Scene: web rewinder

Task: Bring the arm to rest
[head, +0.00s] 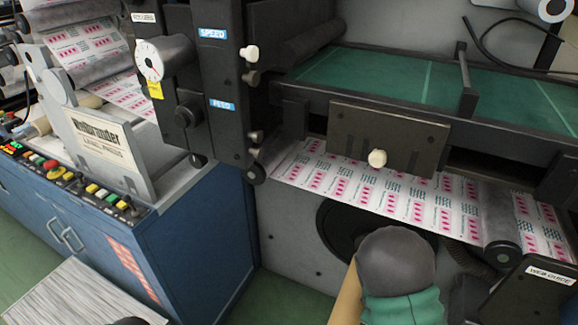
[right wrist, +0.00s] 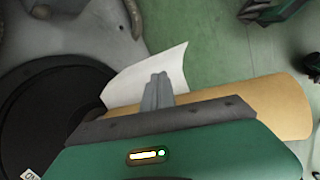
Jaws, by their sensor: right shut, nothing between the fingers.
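My right gripper (right wrist: 158,90) shows in the right wrist view. Its two grey fingers are together, with nothing between them, in front of a tan roll (right wrist: 275,103) and a curled white sheet (right wrist: 150,75). I cannot tell whether the fingers touch either one. In the head view, my right arm (head: 396,262), dark grey and green, comes up at the bottom, right of centre. It covers part of the tan roll (head: 347,298), and its fingers are hidden there. My left gripper is not in view.
The printed label web (head: 380,190) runs below a dark plate with a white knob (head: 377,158). A blue cabinet (head: 190,240) with coloured buttons stands left. The web guide box (head: 535,290) is close right of my arm. Green floor (head: 295,300) shows between cabinet and arm.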

